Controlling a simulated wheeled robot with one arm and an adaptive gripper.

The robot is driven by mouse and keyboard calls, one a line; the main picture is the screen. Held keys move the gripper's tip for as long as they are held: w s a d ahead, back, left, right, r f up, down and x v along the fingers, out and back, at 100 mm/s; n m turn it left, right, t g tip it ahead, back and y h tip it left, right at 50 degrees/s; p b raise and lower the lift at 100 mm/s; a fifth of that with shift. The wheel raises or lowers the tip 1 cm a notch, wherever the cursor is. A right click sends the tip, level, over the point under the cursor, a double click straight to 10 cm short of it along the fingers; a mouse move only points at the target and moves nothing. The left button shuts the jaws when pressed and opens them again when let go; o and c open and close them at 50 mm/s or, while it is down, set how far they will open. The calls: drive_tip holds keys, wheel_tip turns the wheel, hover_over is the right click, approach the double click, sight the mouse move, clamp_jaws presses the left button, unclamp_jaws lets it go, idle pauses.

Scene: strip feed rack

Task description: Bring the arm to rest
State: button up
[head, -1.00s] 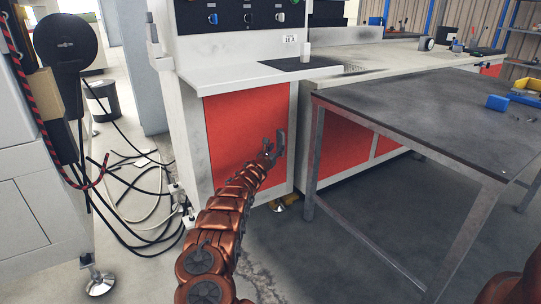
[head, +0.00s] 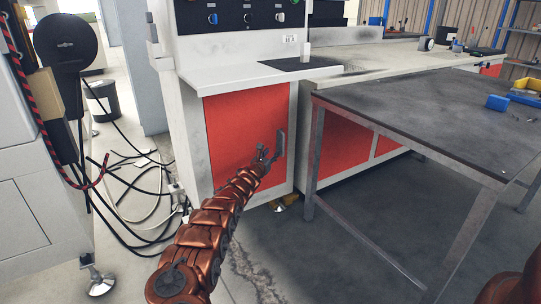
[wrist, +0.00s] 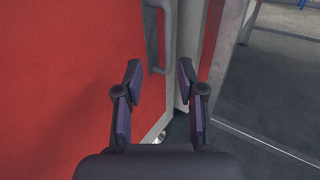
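My gripper (head: 264,154) is in front of the red cabinet door (head: 235,125), just left of the door's grey upright handle (head: 280,143). In the wrist view my gripper (wrist: 160,72) is open, its two dark fingers apart with nothing held between them. The handle (wrist: 167,40) shows beyond the fingertips, in the gap between them. It looks apart from the fingers, though the exact distance is hard to tell. My arm reaches up from the bottom of the head view. The door looks flush with the cabinet front in the head view.
A dark-topped metal table (head: 430,115) stands at the right, with a blue bin (head: 497,103) on it. Black and white cables (head: 130,200) lie on the floor at left, beside a pale machine (head: 25,200). Open floor shows under the table.

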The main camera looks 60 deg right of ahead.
idle(0.6)
